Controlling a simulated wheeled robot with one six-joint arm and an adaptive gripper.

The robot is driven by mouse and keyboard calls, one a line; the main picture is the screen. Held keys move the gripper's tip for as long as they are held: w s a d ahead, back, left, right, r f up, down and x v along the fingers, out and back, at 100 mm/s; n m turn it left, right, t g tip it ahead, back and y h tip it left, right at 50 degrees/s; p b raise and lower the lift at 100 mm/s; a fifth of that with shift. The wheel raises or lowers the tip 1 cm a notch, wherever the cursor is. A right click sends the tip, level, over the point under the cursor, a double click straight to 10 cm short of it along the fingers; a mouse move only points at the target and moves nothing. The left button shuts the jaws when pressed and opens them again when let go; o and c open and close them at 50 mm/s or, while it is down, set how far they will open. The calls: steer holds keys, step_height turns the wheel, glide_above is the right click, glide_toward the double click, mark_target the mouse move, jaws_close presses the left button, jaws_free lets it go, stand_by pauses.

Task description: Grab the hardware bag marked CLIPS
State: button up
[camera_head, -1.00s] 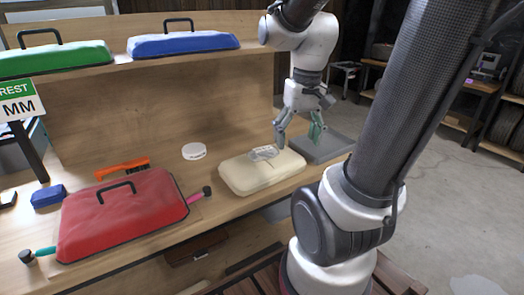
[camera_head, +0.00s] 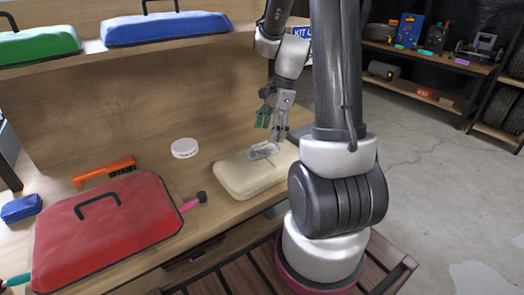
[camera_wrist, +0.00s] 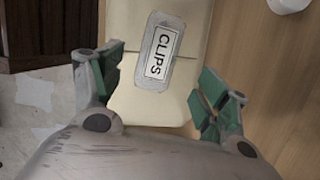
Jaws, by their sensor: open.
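The hardware bag marked CLIPS (camera_wrist: 157,52) is a small grey, clear-looking packet with a white label. It lies on top of a cream padded case (camera_wrist: 122,103) on the bench. It also shows in the head view (camera_head: 264,150), on the cream case (camera_head: 237,177). My gripper (camera_wrist: 161,80) is open and empty, its green-padded fingers apart. In the wrist view the bag lies between and just beyond the fingertips. In the head view my gripper (camera_head: 271,132) hangs above the bag and close to it. I cannot tell whether it touches the bag.
A red case (camera_head: 110,230), an orange-handled brush (camera_head: 104,172), a blue item (camera_head: 21,208) and a white round lid (camera_head: 185,148) are on the bench. Green (camera_head: 38,42) and blue (camera_head: 165,29) cases sit on the shelf above. Bare wood lies around the lid.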

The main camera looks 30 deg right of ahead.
mark_target(264, 145)
steer(key=x, duration=0.6)
steer(key=shift+s+a, duration=0.15)
steer(key=shift+a, duration=0.05)
steer(key=shift+r, duration=0.1)
steer(key=c, duration=1.1)
